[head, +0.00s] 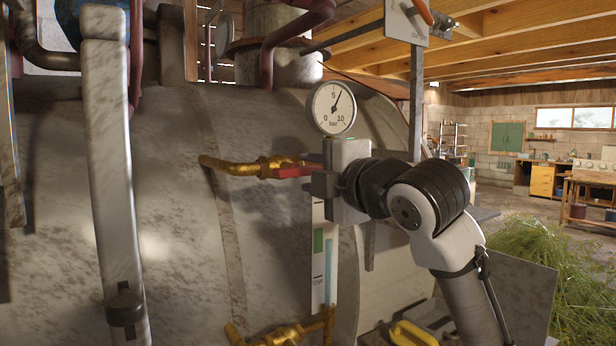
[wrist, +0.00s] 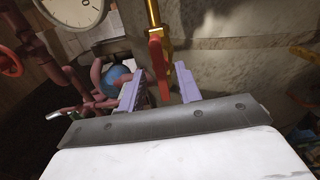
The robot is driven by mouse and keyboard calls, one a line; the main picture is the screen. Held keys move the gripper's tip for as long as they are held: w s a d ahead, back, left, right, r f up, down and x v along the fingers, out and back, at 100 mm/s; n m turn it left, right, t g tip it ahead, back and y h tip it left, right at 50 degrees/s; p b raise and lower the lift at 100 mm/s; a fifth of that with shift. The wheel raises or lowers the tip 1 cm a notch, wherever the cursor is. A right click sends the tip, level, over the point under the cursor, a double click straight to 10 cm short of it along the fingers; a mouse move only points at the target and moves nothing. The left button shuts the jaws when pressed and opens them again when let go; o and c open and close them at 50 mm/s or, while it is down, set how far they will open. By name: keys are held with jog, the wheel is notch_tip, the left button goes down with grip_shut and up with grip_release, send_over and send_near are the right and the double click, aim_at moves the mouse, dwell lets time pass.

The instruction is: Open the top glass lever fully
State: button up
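The top glass lever (head: 291,172) is a red handle on a brass valve (head: 240,166), at the upper end of the level glass (head: 323,262). It lies roughly along the brass pipe in the head view. In the wrist view the red lever (wrist: 157,56) hangs below its brass fitting (wrist: 154,18), with its free end between my two pale purple fingers. My gripper (wrist: 160,74) is open around the lever, with gaps visible on both sides. In the head view my gripper (head: 312,162) is at the lever's right end, and its body hides part of the glass top.
A pressure gauge (head: 334,107) sits just above my gripper. The large grey still (head: 150,190) fills the left. A second brass valve (head: 275,337) is at the foot of the glass. A pile of green herbs (head: 590,270) lies at right. A blue round object (wrist: 116,76) shows behind my fingers.

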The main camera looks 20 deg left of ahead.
jog(key=b+v, duration=0.3)
jog(key=v, duration=0.9)
jog(key=shift+a, duration=0.1)
